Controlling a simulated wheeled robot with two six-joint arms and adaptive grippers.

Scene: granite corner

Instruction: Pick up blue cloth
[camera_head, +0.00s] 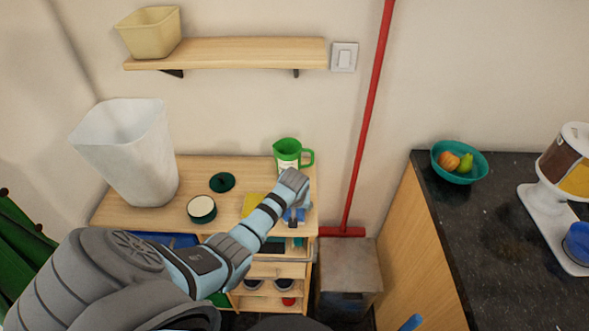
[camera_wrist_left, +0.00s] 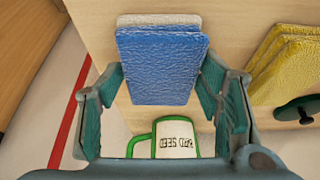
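The blue cloth (camera_wrist_left: 158,66) lies on a light-coloured piece on the wooden shelf top in the left wrist view. In the head view only a bit of blue (camera_head: 300,214) shows beside my left gripper (camera_head: 293,216), which hides most of it. In the wrist view the fingers of my left gripper (camera_wrist_left: 162,84) are spread wide, one on each side of the cloth. The fingertips are close to its side edges; I cannot tell whether they touch. My right gripper is not in view.
A green and white jug (camera_head: 288,156) stands behind the gripper. Yellow cloths (camera_wrist_left: 285,65) lie beside the blue one. A white bin (camera_head: 130,150), a round tin (camera_head: 201,209) and a dark green lid (camera_head: 222,182) occupy the left of the wooden top. A red pole (camera_head: 366,120) stands right.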

